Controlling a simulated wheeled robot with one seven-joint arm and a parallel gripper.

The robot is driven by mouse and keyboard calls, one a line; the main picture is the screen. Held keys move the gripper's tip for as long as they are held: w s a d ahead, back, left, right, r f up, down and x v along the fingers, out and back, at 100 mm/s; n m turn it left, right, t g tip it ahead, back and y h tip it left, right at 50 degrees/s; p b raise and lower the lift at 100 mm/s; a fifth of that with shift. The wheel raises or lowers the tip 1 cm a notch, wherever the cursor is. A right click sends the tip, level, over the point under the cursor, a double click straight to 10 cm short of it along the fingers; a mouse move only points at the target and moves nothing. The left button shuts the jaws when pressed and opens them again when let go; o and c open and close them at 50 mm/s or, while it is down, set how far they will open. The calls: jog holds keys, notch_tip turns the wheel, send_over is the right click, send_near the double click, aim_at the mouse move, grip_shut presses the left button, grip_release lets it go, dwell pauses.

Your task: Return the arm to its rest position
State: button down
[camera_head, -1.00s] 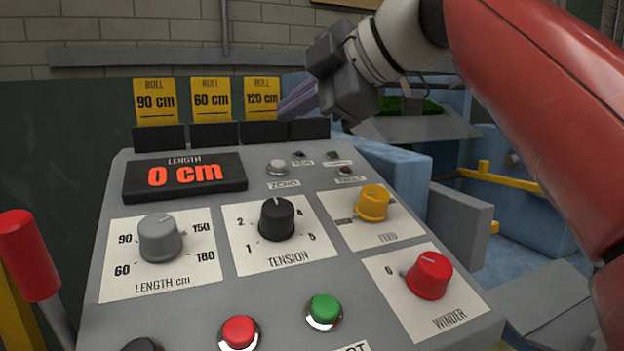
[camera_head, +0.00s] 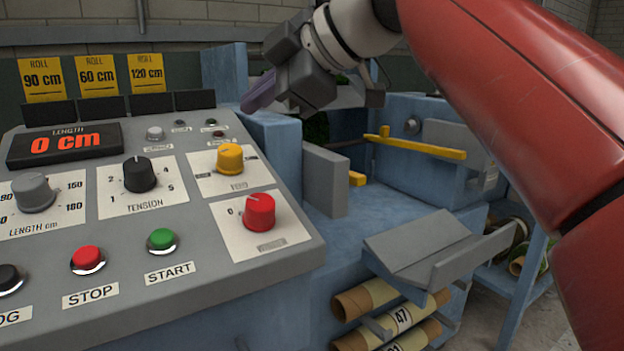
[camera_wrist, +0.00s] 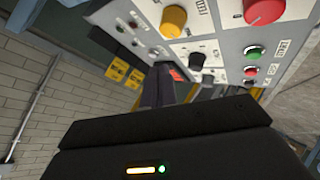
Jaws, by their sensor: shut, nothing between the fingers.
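My red arm reaches in from the right in the head view. My gripper (camera_head: 258,92) is shut and empty, held in the air just past the upper right corner of the grey control panel (camera_head: 290,262). It touches nothing that I can see. In the wrist view the shut fingers (camera_wrist: 158,88) point toward the tilted panel. The panel carries a red WINDER knob (camera_head: 259,212), a yellow FEED knob (camera_head: 230,159), a black TENSION knob (camera_head: 140,174) and a grey LENGTH knob (camera_head: 33,193). Its display (camera_head: 64,145) reads 0 cm.
A green START button (camera_head: 162,240) and a red STOP button (camera_head: 87,260) sit at the panel's front. Yellow roll cards (camera_head: 97,76) stand behind it. A blue machine (camera_head: 380,205) with a yellow bar (camera_head: 420,146) is on the right. Cardboard tubes (camera_head: 365,298) lie below a grey tray (camera_head: 415,245).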

jog(key=s+d+f+m+h, duration=0.3)
jog(key=d+f+m, duration=0.4)
jog(key=f, duration=0.5)
jog(key=s+d+f+m+h, duration=0.3)
jog(key=s+d+f+m, duration=0.3)
jog(key=f, duration=0.7)
jog(key=s+d+f+m+h, duration=0.4)
jog(key=d+f+m, duration=0.5)
jog(key=f, duration=0.4)
jog(key=shift+s+f, duration=0.2)
jog(key=shift+s, duration=0.55)
